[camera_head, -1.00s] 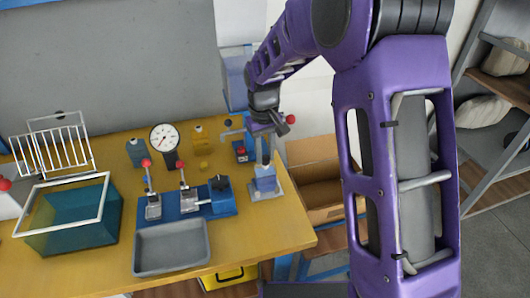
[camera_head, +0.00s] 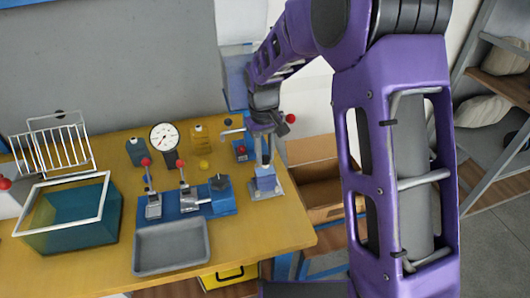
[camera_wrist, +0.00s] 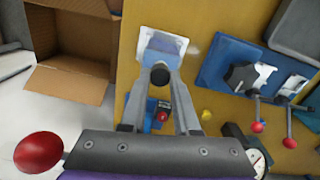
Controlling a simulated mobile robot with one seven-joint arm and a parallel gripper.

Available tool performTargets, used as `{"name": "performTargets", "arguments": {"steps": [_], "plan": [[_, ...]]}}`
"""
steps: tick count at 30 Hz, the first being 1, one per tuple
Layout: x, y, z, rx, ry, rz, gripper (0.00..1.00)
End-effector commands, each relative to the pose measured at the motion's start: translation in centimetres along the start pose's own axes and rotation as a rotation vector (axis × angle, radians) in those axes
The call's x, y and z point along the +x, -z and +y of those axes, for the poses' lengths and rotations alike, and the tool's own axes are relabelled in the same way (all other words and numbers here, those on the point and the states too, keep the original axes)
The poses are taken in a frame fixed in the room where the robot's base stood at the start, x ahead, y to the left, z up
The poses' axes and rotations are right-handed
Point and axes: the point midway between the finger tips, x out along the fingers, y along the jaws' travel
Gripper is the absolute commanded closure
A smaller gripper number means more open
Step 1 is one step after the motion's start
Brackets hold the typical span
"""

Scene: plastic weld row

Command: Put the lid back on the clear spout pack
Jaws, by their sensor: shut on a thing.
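My gripper (camera_wrist: 160,82) points down, with its two fingers shut on a small dark round piece (camera_wrist: 160,76), which looks like the lid. In the head view my gripper (camera_head: 265,160) is above a pale blue block-like thing (camera_head: 266,183) on a grey base (camera_head: 281,190) near the table's right edge. The wrist view shows this pale blue thing (camera_wrist: 159,50) just past the fingertips. It may be the clear spout pack or its holder; I cannot tell. Whether the dark piece touches it is hidden by the fingers.
A small box with a red button (camera_head: 240,150) stands close behind my gripper. A blue fixture with red-knobbed clamps (camera_head: 222,198), a grey tray (camera_head: 170,247), a dial gauge (camera_head: 164,138) and bottles (camera_head: 199,136) stand to the left. An open cardboard box (camera_head: 316,190) is at right.

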Motion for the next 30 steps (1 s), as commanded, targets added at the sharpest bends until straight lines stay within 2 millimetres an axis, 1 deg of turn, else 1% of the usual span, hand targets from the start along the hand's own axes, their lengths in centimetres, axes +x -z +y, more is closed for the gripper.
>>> {"name": "performTargets", "arguments": {"steps": [8,9,14,15,20,21,23,24,26,30], "plan": [[0.01,0.0,0.0,0.0,0.0,0.0,1.0],[0.01,0.0,0.0,0.0,0.0,0.0,0.67],[0.0,0.0,0.0,0.0,0.0,0.0,0.38],[0.0,0.0,0.0,0.0,0.0,0.0,0.35],[0.0,0.0,0.0,0.0,0.0,0.0,0.35],[0.0,0.0,0.0,0.0,0.0,0.0,0.34],[0.0,0.0,0.0,0.0,0.0,0.0,0.23],[0.0,0.0,0.0,0.0,0.0,0.0,0.16],[0.0,0.0,0.0,0.0,0.0,0.0,0.05],[0.0,0.0,0.0,0.0,0.0,0.0,0.05]]}}
